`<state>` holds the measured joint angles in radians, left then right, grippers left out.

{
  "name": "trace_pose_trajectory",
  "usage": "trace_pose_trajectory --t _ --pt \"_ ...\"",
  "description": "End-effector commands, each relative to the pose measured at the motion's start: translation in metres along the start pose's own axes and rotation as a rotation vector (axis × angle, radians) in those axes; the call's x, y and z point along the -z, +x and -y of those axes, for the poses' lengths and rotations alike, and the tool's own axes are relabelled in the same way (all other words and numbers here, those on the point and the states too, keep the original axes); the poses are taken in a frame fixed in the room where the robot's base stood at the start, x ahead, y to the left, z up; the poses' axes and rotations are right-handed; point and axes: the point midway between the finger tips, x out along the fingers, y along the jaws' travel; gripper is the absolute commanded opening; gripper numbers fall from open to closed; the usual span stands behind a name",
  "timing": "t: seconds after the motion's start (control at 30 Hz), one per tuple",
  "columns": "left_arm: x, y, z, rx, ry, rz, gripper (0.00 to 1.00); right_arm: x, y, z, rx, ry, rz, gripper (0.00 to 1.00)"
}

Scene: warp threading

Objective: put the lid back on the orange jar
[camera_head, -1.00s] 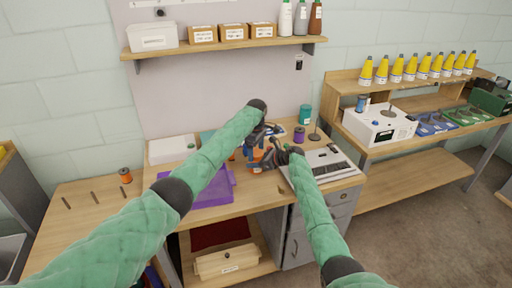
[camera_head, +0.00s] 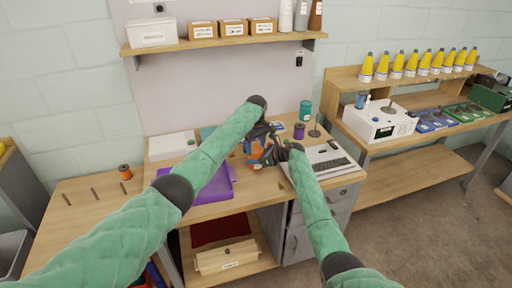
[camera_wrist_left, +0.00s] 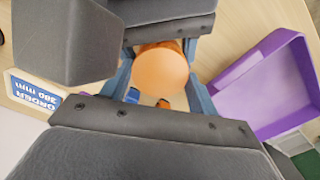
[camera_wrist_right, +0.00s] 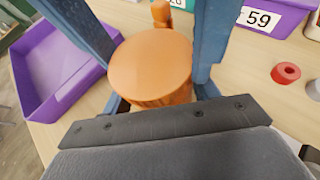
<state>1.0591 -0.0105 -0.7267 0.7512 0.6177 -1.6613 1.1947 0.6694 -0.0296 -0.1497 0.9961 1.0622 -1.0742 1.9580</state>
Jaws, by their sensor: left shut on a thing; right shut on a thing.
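My left gripper (camera_head: 262,140) is shut on the orange lid, whose round, smooth face (camera_wrist_left: 160,72) shows between the blue fingers in the left wrist view. My right gripper (camera_head: 274,155) is shut on the orange jar (camera_wrist_right: 165,90), a squat cylinder with a flat face and ribbed side in the right wrist view. The two grippers are close together over the workbench, with orange (camera_head: 256,154) between them in the head view. The fingers hide the seam, so I cannot tell whether lid and jar touch.
An orange spool (camera_head: 125,172) stands on the clearer left bench.

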Motion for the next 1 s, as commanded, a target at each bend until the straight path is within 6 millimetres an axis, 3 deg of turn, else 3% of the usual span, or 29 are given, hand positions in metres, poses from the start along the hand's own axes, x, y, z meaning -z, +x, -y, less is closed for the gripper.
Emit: trace_pose_trajectory --t 0.2,0.53,0.57,0.67,1.0 --pt "0.0002 -0.0001 -0.0002 0.000 0.164 -0.001 0.33 0.0004 0.0003 -0.0005 -0.001 0.000 0.000 0.00" --pt "0.0005 -0.0001 0.0000 0.000 0.180 -0.001 0.33 0.0005 0.0004 -0.0005 -0.001 0.000 -0.001 0.00" --pt "0.0005 -0.0002 0.0000 0.000 0.180 -0.001 0.64 0.0005 0.0004 -0.0005 -0.001 0.000 -0.001 0.00" --pt "0.0005 -0.0001 0.0000 0.000 0.180 -0.001 0.82 0.0005 0.0004 -0.0005 -0.001 0.000 -0.001 0.00" --pt "-0.0002 -0.0030 -0.0004 0.000 0.180 -0.001 0.82 0.0002 0.0006 -0.0007 -0.001 0.000 0.000 0.00"
